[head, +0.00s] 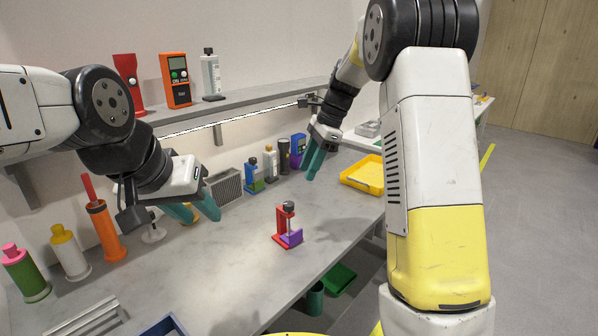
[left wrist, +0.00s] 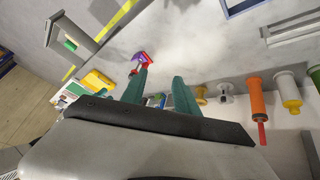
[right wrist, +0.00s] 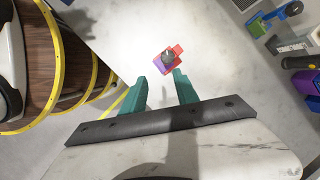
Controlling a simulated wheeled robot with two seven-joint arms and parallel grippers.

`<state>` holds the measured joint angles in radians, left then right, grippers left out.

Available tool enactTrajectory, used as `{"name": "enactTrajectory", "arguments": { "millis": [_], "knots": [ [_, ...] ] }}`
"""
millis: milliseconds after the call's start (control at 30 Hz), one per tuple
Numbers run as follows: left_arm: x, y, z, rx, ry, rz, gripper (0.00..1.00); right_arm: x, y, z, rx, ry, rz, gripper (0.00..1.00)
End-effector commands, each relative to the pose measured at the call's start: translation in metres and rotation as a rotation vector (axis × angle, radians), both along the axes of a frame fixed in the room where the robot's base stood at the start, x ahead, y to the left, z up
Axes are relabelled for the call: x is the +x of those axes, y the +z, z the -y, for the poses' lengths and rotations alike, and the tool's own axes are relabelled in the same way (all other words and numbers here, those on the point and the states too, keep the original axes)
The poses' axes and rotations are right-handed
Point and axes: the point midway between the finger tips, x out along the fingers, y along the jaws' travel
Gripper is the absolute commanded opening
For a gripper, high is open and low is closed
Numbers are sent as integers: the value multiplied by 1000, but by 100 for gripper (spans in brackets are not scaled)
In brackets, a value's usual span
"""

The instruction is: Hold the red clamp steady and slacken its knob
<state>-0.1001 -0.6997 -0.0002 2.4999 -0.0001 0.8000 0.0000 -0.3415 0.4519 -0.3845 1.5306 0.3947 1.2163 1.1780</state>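The red clamp (head: 281,226) stands upright on the grey bench, with a dark knob (head: 289,206) on top and a purple block (head: 291,238) at its base. It also shows small in the left wrist view (left wrist: 141,61) and beyond the fingertips in the right wrist view (right wrist: 173,56). My left gripper (head: 200,212) is open and empty above the bench, left of the clamp and apart from it. My right gripper (head: 312,163) is open and empty above the bench, behind and slightly right of the clamp. Neither gripper touches the clamp.
A blue clamp (head: 253,176) and several bottles stand at the back by the wall. A yellow tray (head: 364,174) lies at the right edge. Orange (head: 104,230), white and green cylinders stand at left. A shelf (head: 235,98) overhangs the back. The bench around the red clamp is clear.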

Motion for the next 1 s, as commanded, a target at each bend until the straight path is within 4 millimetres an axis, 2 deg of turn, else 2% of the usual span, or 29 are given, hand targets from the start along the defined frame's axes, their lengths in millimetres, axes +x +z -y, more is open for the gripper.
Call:
{"name": "enactTrajectory", "arguments": {
  "millis": [33, 133, 233, 367, 467, 667, 867, 1000],
  "knots": [
    [0, 0, 0, 0, 0, 0, 36, 10, -10, -5, -9, -33, -30, 36],
    [0, 0, 0, 0, 0, 0, 38, 20, -22, -13, -16, -84, -71, 36],
    [2, -1, -1, 7, 0, 0, 58, 25, -27, -16, -21, -111, -92, 36],
    [18, -5, -6, 55, -4, 2, 58, 26, -29, -17, -21, -119, -97, 36],
    [43, -14, -13, 126, -20, 8, 58, 26, -28, -17, -21, -119, -96, 36],
    [108, -42, -25, 279, -110, 29, 58, 25, -28, -17, -21, -117, -95, 36],
    [168, -85, -24, 361, -254, 62, 58, 25, -28, -17, -21, -117, -95, 36],
    [204, -121, -15, 368, -365, 97, 58, 25, -28, -17, -21, -117, -95, 36]
  ]
}}
